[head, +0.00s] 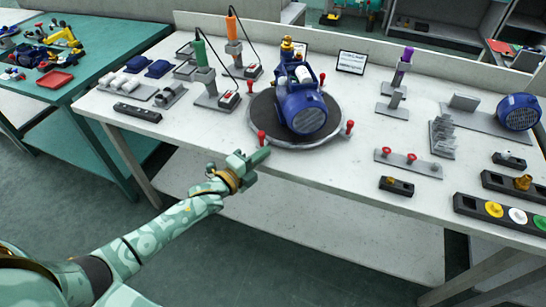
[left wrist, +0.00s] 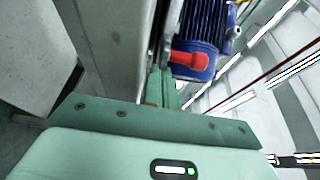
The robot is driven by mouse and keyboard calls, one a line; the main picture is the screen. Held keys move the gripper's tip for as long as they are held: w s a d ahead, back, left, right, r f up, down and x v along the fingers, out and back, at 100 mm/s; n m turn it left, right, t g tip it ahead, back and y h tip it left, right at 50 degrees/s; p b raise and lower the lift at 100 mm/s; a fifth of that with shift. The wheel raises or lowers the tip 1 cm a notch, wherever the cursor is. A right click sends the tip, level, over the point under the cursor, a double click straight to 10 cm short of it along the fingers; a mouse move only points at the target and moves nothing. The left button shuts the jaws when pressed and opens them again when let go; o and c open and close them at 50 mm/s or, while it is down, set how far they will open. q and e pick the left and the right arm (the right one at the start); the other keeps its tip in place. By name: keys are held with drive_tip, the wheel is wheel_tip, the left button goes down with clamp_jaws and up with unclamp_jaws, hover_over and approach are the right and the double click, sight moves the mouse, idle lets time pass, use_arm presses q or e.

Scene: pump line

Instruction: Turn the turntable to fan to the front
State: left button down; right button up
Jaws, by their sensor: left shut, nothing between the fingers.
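A dark round turntable (head: 262,126) sits on the white bench near its front edge, with several red knobs around its rim. A blue pump motor (head: 302,106) stands on it, its round grey fan grille (head: 312,119) facing the front right. My left gripper (head: 261,154) is shut and empty at the bench's front edge, just below the front-left red knob (head: 261,138). In the left wrist view the gripper fingers (left wrist: 162,88) point toward a red knob (left wrist: 190,60), with the blue motor behind it. I cannot tell whether they touch it. My right gripper is not in view.
Green and orange handled tools on stands (head: 203,70) are left of the turntable. A sign (head: 352,62) stands behind it. A rack with red knobs (head: 408,162) and a second blue motor (head: 518,111) are to the right.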

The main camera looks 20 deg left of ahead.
sight(245, 150)
use_arm(q)
drive_tip(key=a, duration=0.3)
drive_tip(key=shift+w+a, duration=0.25)
drive_tip(key=shift+w, duration=0.1)
drive_tip(key=shift+w+a+b, duration=0.2)
drive_tip(key=shift+w+a, duration=0.05)
drive_tip(key=shift+a, duration=0.4)
drive_tip(key=shift+w+a+b, duration=0.2)
drive_tip(key=shift+a, duration=0.45)
